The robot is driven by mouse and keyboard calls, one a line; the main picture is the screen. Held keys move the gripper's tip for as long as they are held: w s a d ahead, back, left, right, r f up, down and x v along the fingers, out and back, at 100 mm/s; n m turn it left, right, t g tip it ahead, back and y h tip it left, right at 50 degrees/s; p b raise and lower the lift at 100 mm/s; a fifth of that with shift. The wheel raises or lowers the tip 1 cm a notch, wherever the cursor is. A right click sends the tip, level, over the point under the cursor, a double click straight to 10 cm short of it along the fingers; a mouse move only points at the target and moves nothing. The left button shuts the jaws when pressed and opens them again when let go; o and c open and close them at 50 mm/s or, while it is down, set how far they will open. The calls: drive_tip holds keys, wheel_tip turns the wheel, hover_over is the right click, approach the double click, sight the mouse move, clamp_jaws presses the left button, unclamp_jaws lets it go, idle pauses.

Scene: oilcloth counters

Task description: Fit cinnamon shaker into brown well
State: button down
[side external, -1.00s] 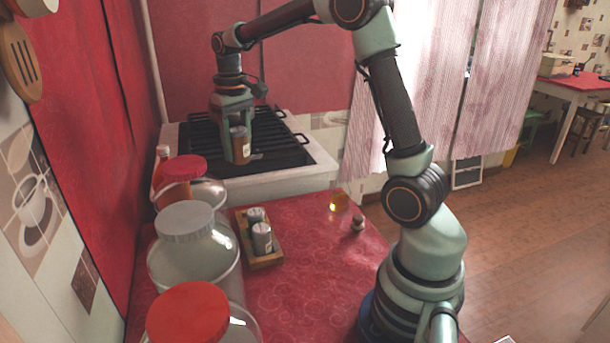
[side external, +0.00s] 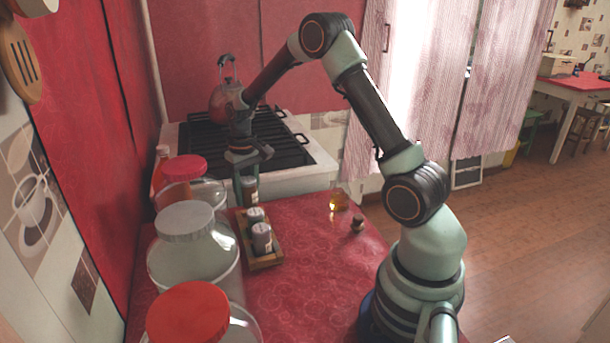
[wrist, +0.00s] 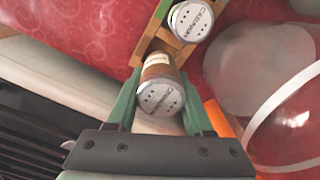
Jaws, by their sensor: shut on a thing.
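My gripper (side external: 246,190) is shut on a brown shaker with a pale label and grey lid, taken to be the cinnamon shaker (wrist: 160,96). In the side view the held shaker (side external: 251,186) is roughly upright at the far end of the wooden rack (side external: 265,265). In the wrist view it overlaps the near end of the rack (wrist: 147,42), hiding the well there. I cannot tell whether its base is above or inside that well. Its lid lettering is too small to read surely. Two other grey-lidded shakers (side external: 262,238) stand in the rack.
Large glass jars (side external: 195,250) with red and grey lids stand left of the rack. The stove (side external: 310,165) with a kettle (side external: 222,103) is behind. A small oil bottle (side external: 338,199) and a small pot (side external: 357,224) are to the right. The red counter (side external: 310,265) between is clear.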

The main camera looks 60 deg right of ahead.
drive_tip(key=shift+f, duration=2.6)
